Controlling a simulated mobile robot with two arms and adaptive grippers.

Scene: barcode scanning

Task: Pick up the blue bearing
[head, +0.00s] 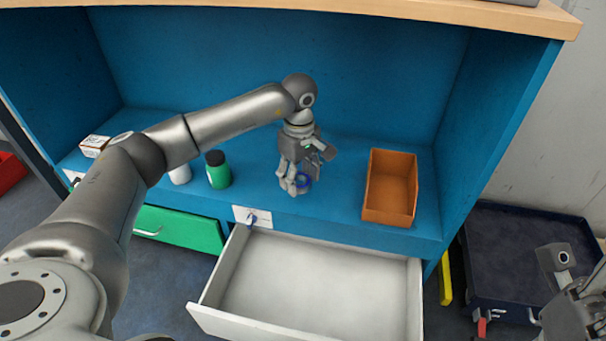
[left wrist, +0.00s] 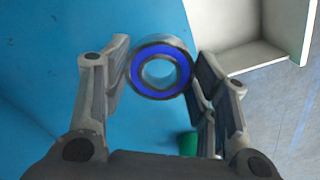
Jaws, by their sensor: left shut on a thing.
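The blue bearing (left wrist: 160,47) is a metal ring with a blue face. In the left wrist view it sits between the two fingers of my left gripper (left wrist: 160,75), which is shut on it. In the head view the bearing (head: 303,181) shows partly behind the fingers, low over the blue shelf. My left gripper (head: 295,186) points down there; I cannot tell whether the bearing still touches the shelf. Part of my right arm shows at the lower right edge; its fingertips are not clearly seen.
An orange bin (head: 389,188) stands right of the gripper on the blue shelf (head: 335,205). A green bottle (head: 217,170) with a black cap, a white container (head: 180,174) and a small box (head: 94,146) stand left. An open white drawer (head: 310,285) juts out below.

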